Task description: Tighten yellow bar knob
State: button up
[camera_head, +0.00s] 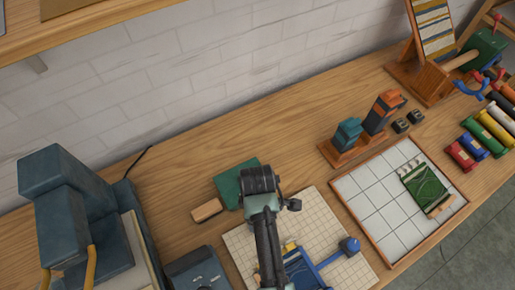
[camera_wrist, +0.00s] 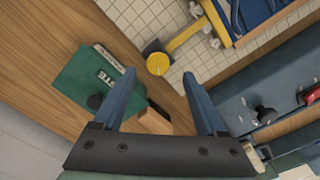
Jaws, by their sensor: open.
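The yellow knob (camera_wrist: 157,63) shows in the wrist view at the end of a short yellow bar (camera_wrist: 184,39), over a gridded cream board (camera_wrist: 140,15). The bar runs up to a blue and yellow frame (camera_wrist: 262,18). My gripper (camera_wrist: 159,76) is open, and the knob appears between its two blue fingertips; I cannot tell the gap in depth. Nothing is held. In the head view my arm hides the yellow knob and the fingers. A blue bar with a blue knob (camera_head: 349,245) sticks out on the frame's right side there.
A green box (camera_head: 232,184) and a wooden block (camera_head: 206,210) lie beside the board. A grey-blue machine (camera_head: 65,205) stands at left. A panel with a black knob (camera_wrist: 265,115) is at right in the wrist view. A white tiled tray (camera_head: 380,215) lies right of the board.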

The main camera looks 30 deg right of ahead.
jog(key=shift+w+f, duration=0.1)
jog(key=shift+f, duration=2.05)
grip_shut()
